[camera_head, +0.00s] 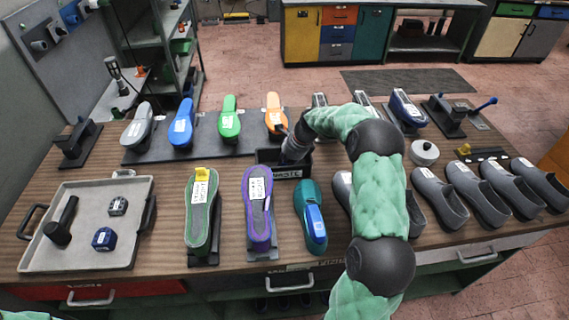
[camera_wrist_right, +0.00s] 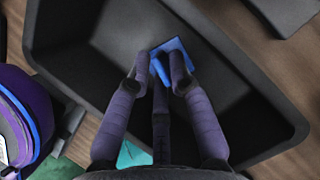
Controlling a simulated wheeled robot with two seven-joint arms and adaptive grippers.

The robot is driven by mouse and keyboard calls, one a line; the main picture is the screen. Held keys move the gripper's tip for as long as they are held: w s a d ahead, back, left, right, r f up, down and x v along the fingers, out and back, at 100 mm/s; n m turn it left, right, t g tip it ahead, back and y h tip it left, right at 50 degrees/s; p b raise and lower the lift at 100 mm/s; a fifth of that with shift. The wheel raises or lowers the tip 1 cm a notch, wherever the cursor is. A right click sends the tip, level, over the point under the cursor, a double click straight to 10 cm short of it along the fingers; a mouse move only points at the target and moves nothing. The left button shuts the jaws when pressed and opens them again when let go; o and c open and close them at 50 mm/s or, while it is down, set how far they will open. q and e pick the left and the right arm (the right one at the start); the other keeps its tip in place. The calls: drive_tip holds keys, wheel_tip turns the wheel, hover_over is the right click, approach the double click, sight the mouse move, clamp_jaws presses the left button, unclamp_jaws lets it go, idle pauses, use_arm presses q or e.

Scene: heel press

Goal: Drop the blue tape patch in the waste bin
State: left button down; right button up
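The waste bin (camera_head: 268,158) is a black open tray labelled "WASTE" near the middle of the bench. It fills much of the right wrist view, where its dark rim (camera_wrist_right: 292,128) shows. My right gripper (camera_head: 296,148) reaches down into it. In the wrist view its purple-grey fingers (camera_wrist_right: 161,66) stand apart over the bin's inside. The blue tape patch (camera_wrist_right: 172,50) shows at and just beyond the fingertips, partly hidden by the right finger. Whether it touches the fingers or the bin floor is hard to tell. My left gripper is not in view.
A purple shoe (camera_head: 258,210) and a teal shoe (camera_head: 310,205) with a blue piece on it stand in front of the bin. Coloured soles (camera_head: 229,122) line the back. A grey tray (camera_head: 90,190) is at left, dark shoes (camera_head: 475,195) at right.

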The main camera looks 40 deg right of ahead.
drive_tip(key=p+v, duration=0.2)
drive_tip(key=v, duration=1)
